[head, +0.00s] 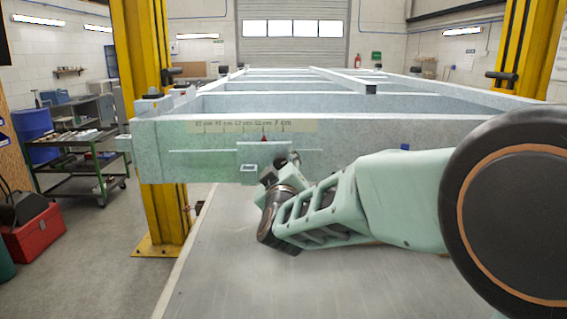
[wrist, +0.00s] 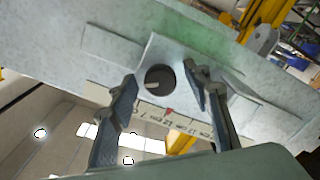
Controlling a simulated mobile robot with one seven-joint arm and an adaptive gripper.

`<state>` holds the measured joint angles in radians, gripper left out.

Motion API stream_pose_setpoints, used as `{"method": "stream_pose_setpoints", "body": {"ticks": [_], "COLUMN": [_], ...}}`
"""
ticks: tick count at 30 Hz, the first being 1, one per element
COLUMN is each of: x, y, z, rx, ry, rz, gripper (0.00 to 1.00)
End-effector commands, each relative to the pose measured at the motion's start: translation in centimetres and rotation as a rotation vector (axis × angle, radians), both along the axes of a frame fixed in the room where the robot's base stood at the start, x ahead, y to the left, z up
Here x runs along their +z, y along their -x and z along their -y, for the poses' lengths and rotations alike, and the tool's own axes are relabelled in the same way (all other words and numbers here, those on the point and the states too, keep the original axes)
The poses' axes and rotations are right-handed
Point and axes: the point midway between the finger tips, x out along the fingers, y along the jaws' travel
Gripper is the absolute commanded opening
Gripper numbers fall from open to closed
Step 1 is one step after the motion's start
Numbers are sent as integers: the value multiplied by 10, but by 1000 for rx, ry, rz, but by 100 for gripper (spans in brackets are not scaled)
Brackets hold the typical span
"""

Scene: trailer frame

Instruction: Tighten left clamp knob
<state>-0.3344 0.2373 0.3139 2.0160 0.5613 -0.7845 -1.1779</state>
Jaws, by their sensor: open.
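The clamp knob (wrist: 158,77) shows in the wrist view as a dark round part on a pale metal plate (wrist: 178,50). The plate also shows on the front beam in the head view (head: 262,148). My gripper (wrist: 160,84) is open, its two fingers on either side of the knob in the picture. I cannot tell whether they touch it. In the head view my gripper (head: 280,168) is in front of the beam, just below the plate, and I cannot make out the knob clearly there. A red pointer (head: 264,138) sits above the plate against a printed scale (head: 225,126).
The pale trailer frame (head: 400,131) stretches back between yellow posts (head: 145,60). A small light-coloured block (head: 248,168) is at the plate's lower left. A tool cart (head: 75,145) and a red toolbox (head: 35,232) stand at the left. The floor below the beam is clear.

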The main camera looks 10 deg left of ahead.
Motion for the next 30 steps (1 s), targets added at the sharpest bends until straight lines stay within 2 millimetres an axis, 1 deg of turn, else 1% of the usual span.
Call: {"method": "stream_pose_setpoints", "body": {"ticks": [6, 15, 17, 18, 24, 30], "x": [0, 0, 0, 0, -1, -4], "y": [0, 0, 0, 0, 0, 0], "z": [0, 0, 0, 0, 0, 0], "rx": [1, 1, 1, 1, 0, -1], "ry": [0, 0, 0, 0, -16, -92], "rz": [-1, -1, -1, -1, -4, -23], "gripper": [44, 10, 4, 2, 2, 2]}}
